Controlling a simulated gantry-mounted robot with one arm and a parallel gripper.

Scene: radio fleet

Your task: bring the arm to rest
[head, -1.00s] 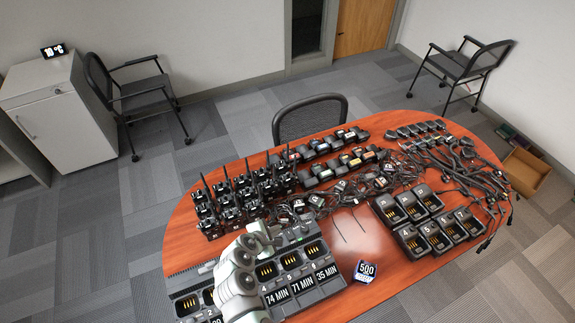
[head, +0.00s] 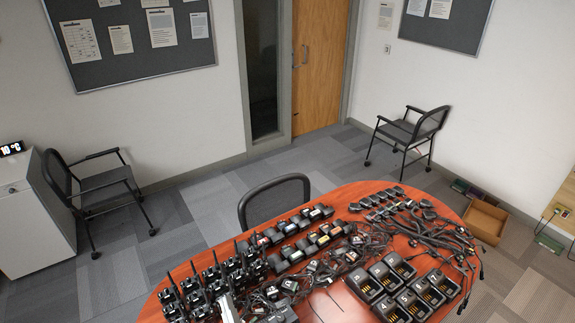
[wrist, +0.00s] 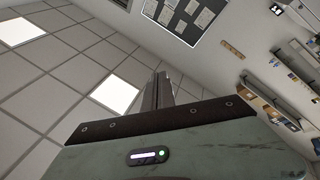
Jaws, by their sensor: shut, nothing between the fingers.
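My gripper (wrist: 160,92) shows in the wrist view with its fingers together and nothing between them. It points up towards the ceiling and a wall, clear of any object. In the head view only a narrow pale piece (head: 228,308) shows at the bottom edge, in front of the radios; I cannot tell which part of my arm it is. The red-brown table (head: 352,200) carries several upright radios (head: 205,288), battery packs (head: 300,235), tangled cables (head: 425,232) and single chargers (head: 405,285). The near part of the table is out of frame.
A black chair (head: 275,203) stands at the table's far side. Other chairs stand at the left (head: 95,190) and the back right (head: 410,135). A white cabinet (head: 30,215) is at far left. A cardboard box (head: 486,222) lies on the floor at right. Wall boards hang behind.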

